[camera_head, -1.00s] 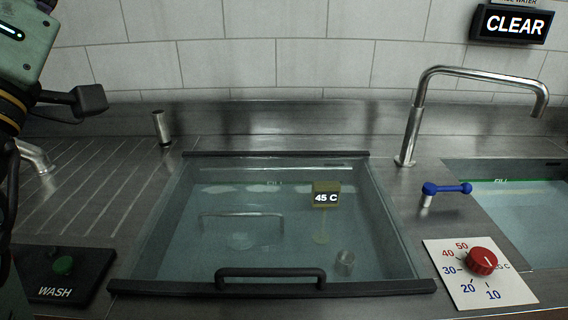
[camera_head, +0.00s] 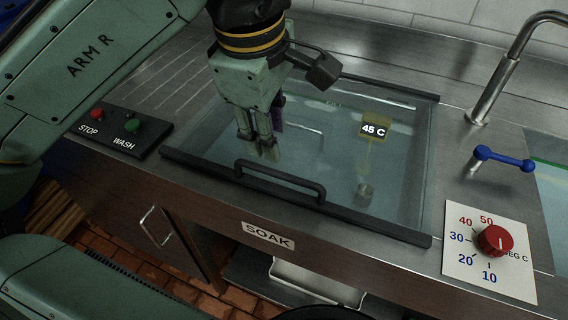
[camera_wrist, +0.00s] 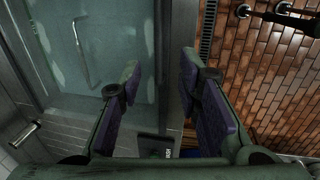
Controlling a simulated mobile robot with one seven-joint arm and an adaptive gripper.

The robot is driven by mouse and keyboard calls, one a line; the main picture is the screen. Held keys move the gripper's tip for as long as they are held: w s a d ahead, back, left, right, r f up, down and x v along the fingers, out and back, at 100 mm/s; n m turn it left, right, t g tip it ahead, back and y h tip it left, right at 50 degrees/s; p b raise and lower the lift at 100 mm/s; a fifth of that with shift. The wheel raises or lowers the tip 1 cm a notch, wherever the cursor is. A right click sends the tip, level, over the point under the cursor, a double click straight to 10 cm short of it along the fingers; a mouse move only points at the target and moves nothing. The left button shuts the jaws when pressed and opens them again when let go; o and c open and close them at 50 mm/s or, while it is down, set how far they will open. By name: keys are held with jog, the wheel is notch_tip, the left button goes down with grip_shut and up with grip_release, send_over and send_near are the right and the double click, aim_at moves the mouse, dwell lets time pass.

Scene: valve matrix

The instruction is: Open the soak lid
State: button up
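The soak lid (camera_head: 345,223) is a clear panel with dark front and back rails, lying flat and shut over the water-filled soak basin. Its black bar handle (camera_head: 285,180) stands at the front rail in the head view. My gripper (camera_head: 260,152) hangs above the lid, fingers down, just behind the handle's left end in the picture. It appears apart from the handle. In the wrist view my gripper (camera_wrist: 160,75) has its purple-padded fingers spread with nothing between them. The lid's clear panel (camera_wrist: 105,30) fills the left there; I cannot make out the handle.
A STOP and WASH button panel (camera_head: 118,128) is left of the lid. A red temperature dial (camera_head: 495,240), blue lever (camera_head: 503,158) and tall tap (camera_head: 500,75) are on the right. A 45 C display (camera_head: 374,129) shows through the lid. A cabinet handle (camera_head: 154,227) is below the counter.

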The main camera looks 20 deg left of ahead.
aim_at(279, 173)
jog(key=f+b, duration=0.2)
jog(key=f, duration=0.1)
jog(key=w+f+b, duration=0.1)
jog(key=f+b, duration=0.2)
jog(key=w+f+b, duration=0.1)
jog(key=f+b, duration=0.2)
jog(key=shift+f, duration=0.4)
grip_shut()
jog(key=shift+d, duration=0.1)
